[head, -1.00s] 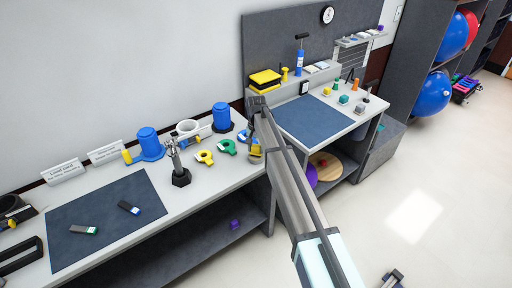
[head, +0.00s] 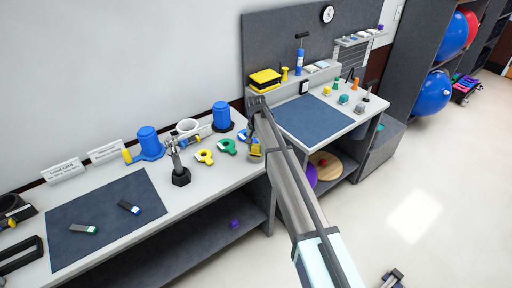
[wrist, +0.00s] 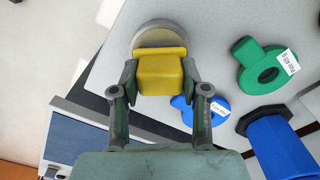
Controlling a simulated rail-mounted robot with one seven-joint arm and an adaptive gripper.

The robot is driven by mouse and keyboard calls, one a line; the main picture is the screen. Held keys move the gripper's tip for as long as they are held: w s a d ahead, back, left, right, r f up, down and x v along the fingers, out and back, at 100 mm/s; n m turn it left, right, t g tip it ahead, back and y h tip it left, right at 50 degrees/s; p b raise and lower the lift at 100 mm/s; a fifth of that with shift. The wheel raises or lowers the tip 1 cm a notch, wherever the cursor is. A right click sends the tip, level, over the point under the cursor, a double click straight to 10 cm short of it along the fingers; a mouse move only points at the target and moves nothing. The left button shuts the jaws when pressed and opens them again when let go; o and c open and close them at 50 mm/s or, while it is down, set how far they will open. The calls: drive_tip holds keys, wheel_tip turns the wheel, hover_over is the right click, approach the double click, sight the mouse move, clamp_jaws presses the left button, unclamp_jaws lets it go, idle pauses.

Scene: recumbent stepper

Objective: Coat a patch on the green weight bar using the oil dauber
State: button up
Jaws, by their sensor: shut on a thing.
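My gripper (wrist: 160,95) is shut on the yellow grip of a round, tan-bottomed thing that looks like the oil dauber (wrist: 160,65). Its pale disc is at or just above the light bench top; I cannot tell if they touch. In the head view, the dauber (head: 255,151) shows at the bench's right end, partly hidden by my arm. A grey bar with a green end, likely the green weight bar (head: 84,229), lies flat on the dark mat at left. A similar bar with a blue end (head: 129,207) lies near it.
A metal fixture on a black base (head: 180,176) stands between the mat (head: 105,215) and the dauber. Yellow (head: 204,157) and green (head: 228,146) ring tags and blue-based holders (head: 149,143) line the bench. Black trays sit at far left. The mat is mostly clear.

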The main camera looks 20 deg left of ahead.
sight(256, 145)
idle(0.3)
drive_tip(key=shift+r+p, duration=1.35)
drive_tip(key=shift+r, duration=2.1)
